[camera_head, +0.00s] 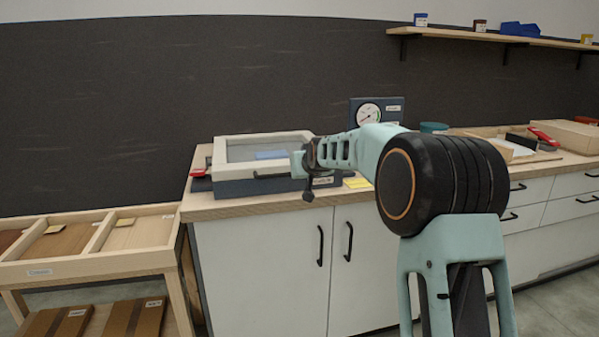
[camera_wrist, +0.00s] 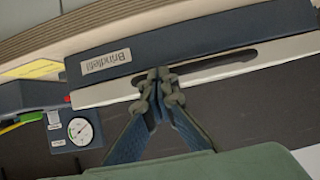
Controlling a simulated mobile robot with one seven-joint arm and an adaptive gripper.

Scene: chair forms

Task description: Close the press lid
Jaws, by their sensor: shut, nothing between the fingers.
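The press (camera_head: 235,187) stands on the counter with a dark blue body and a pale-framed lid (camera_head: 222,152) with a clear window. The lid lies about flat over the body; whether it is fully seated I cannot tell. A blue thing shows dimly under the window. My gripper (camera_head: 309,194) is at the press's front right, fingers together and empty. In the wrist view my fingertips (camera_wrist: 160,80) are at the pale front strip of the lid (camera_wrist: 110,91), beside a dark handle slot (camera_wrist: 215,66). Contact is unclear. The dark blue body (camera_wrist: 190,40) bears a name label.
A gauge box (camera_head: 369,113) stands behind my arm. A yellow note (camera_head: 357,183) lies right of the press, and a red item (camera_head: 198,172) is at its left. A compartment table (camera_head: 90,262) stands lower left. A shelf (camera_head: 480,37) hangs upper right.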

